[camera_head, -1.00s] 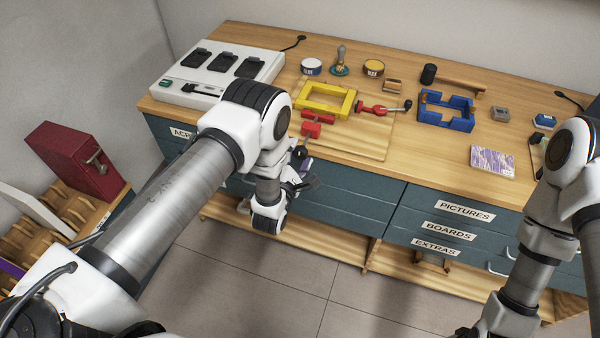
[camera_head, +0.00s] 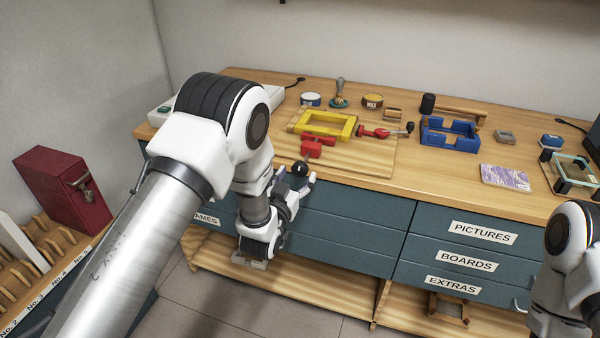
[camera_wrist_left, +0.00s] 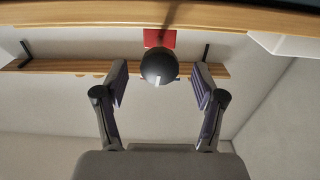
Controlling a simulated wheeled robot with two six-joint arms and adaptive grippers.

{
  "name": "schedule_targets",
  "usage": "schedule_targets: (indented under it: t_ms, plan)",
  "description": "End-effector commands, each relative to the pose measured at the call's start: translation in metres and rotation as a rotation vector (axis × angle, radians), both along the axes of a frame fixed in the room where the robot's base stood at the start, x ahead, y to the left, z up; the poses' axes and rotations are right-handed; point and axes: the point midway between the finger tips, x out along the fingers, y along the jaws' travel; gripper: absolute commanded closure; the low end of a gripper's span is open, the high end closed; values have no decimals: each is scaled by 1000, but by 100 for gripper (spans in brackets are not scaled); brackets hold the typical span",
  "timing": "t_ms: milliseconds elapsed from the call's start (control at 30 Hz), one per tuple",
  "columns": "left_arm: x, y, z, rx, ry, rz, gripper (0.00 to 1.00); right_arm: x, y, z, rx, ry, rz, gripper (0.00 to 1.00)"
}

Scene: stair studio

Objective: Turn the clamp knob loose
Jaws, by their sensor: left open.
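A yellow frame (camera_head: 325,123) lies on a board on the workbench. Red clamps sit at its front and right edges. The front clamp (camera_head: 318,147) has a round black knob (camera_head: 300,168) toward the bench's front edge. In the left wrist view the black knob (camera_wrist_left: 159,67) shows between the fingers, with a red clamp part (camera_wrist_left: 159,38) behind it. My left gripper (camera_wrist_left: 159,84) is open, a finger on each side of the knob with gaps to both. In the head view my left gripper (camera_head: 296,184) is at the bench front, partly hidden by its wrist.
The right clamp has a handle with a dark end (camera_head: 410,127). A blue fixture (camera_head: 450,134), a patterned card (camera_head: 505,177) and tins stand around. Drawers (camera_head: 340,225) lie below the bench edge, close behind my left gripper. My right arm is at the lower right.

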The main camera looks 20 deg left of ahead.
Motion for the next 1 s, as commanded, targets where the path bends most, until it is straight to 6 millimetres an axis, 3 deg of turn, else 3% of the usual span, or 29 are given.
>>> schedule_targets:
  t_ms: [200, 433, 467, 600, 633, 833, 1000]
  plan:
    - [30, -1, 0, -1, -1, 1, 31, 0, 0, 4, 0, 1, 0, 100]
    - [33, -1, -1, -1, 1, 1, 31, 0, 0, 3, 0, 1, 0, 100]
    - [33, -1, -1, -1, 1, 0, 34, 0, 0, 3, 0, 1, 0, 100]
    - [33, -1, -1, -2, 1, 0, 84, 0, 0, 3, 0, 1, 0, 100]
    - [33, -1, -1, -2, 1, 0, 92, 0, 0, 3, 0, 1, 0, 100]
    - [33, -1, -1, -20, 1, 0, 92, 0, 0, 1, 0, 1, 0, 100]
    - [33, -1, -2, -148, 5, 0, 92, -1, 0, -6, 0, 1, 0, 100]
